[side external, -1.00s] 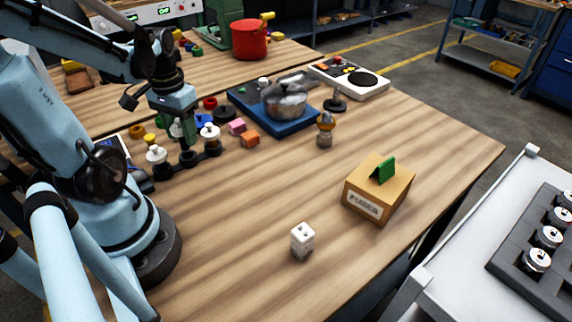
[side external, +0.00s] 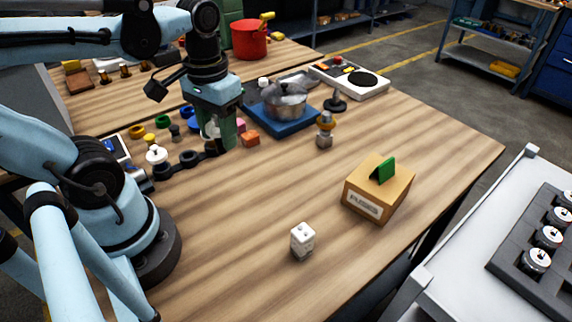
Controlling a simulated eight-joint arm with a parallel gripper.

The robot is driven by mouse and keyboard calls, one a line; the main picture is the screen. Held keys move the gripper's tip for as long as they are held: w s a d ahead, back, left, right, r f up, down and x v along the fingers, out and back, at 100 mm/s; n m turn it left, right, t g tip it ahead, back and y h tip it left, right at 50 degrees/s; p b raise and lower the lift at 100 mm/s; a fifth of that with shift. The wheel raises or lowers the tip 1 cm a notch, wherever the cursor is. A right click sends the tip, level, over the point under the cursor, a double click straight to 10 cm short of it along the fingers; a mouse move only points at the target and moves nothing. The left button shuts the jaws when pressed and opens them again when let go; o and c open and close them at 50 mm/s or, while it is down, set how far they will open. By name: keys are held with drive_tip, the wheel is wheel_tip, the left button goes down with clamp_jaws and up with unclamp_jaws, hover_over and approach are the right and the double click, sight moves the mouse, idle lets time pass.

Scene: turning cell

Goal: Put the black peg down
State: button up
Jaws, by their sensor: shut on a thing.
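My gripper (side external: 219,143) points down at the right end of a small black rack (side external: 190,158) with round sockets. It is shut on what I take to be the black peg, which is mostly hidden between the fingers and dark against the rack. I cannot tell whether the peg touches the rack. A white-topped peg (side external: 157,155) stands at the rack's left end. The middle socket shows as a dark ring. The rack's right end is partly covered by my gripper.
A blue tray (side external: 282,126) with a silver pot (side external: 285,104) stands right behind my gripper, with an orange block (side external: 250,139) nearby. Coloured rings lie behind the rack. A fuse box (side external: 378,190) and a white block (side external: 302,240) stand at the front right. The central wood is clear.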

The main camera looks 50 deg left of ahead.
drive_tip(key=d+m, duration=0.3)
drive_tip(key=d, duration=0.1)
drive_tip(key=d+f+m, duration=0.1)
drive_tip(key=d+m, duration=0.2)
drive_tip(key=d, duration=0.1)
drive_tip(key=d+m, duration=0.4)
drive_tip(key=shift+s+d+f, duration=0.15)
drive_tip(key=shift+d+f, duration=0.1)
drive_tip(key=shift+d, duration=0.05)
drive_tip(key=s+d+f+m, duration=0.2)
drive_tip(key=s+d+m, duration=0.5)
drive_tip(key=d+m, duration=0.25)
drive_tip(key=shift+d+f, duration=0.15)
drive_tip(key=shift+f, duration=1.7)
drive_tip(key=shift+d+f, duration=0.15)
drive_tip(key=shift+f, duration=1.7)
drive_tip(key=shift+f, duration=0.1)
drive_tip(key=o, duration=1.2)
